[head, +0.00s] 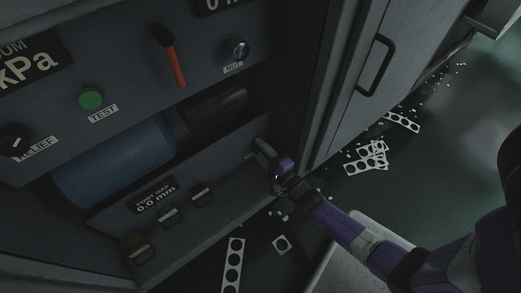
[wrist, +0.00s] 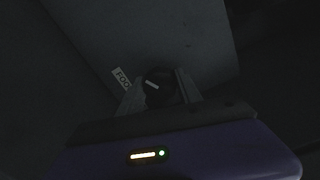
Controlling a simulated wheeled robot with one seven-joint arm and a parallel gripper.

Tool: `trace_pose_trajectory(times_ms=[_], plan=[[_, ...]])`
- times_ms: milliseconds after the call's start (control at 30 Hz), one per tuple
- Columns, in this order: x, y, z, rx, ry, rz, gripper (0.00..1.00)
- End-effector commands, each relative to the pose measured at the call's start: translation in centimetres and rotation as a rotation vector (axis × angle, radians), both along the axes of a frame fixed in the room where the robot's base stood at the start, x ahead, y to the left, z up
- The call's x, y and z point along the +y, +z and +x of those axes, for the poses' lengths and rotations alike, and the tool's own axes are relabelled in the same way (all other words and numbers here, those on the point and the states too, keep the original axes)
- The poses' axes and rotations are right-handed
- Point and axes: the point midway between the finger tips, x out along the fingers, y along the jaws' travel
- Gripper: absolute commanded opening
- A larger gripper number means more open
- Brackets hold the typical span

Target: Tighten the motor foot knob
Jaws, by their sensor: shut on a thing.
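The motor foot knob (wrist: 158,86) is a round black knob with a pale pointer line in the wrist view. A partly covered label beginning "FOO" (wrist: 121,77) sits beside it on the grey panel. My gripper (wrist: 160,92) has one finger on each side of the knob and is shut on it. In the head view my gripper (head: 262,152) is at the right end of the low panel (head: 228,160), and the knob cannot be made out there. A display (head: 155,196) on that panel reads "FOOT GAP 0.0 mm".
Several dark latches or clamps (head: 203,196) line the low panel to the left. A blue cylinder (head: 115,165) lies behind it. Above are a red-handled lever (head: 172,58) and a green TEST button (head: 91,98). A cabinet door (head: 350,75) stands close right. Punched scrap strips (head: 366,157) litter the floor.

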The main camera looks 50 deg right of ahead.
Motion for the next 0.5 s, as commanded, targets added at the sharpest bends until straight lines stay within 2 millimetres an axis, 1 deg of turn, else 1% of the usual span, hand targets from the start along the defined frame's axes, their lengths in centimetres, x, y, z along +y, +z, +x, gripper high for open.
trace_pose_trajectory(times_ms=[300, 333, 433, 500], plan=[[-0.08, -0.11, -0.11, 0.003, -0.001, 0.001, 0.01], [-0.08, -0.11, -0.11, 0.003, -0.001, 0.001, 0.43], [-0.06, -0.11, -0.09, 0.002, -0.001, 0.001, 0.63], [-0.05, -0.09, -0.08, 0.002, 0.0, 0.001, 0.63]])
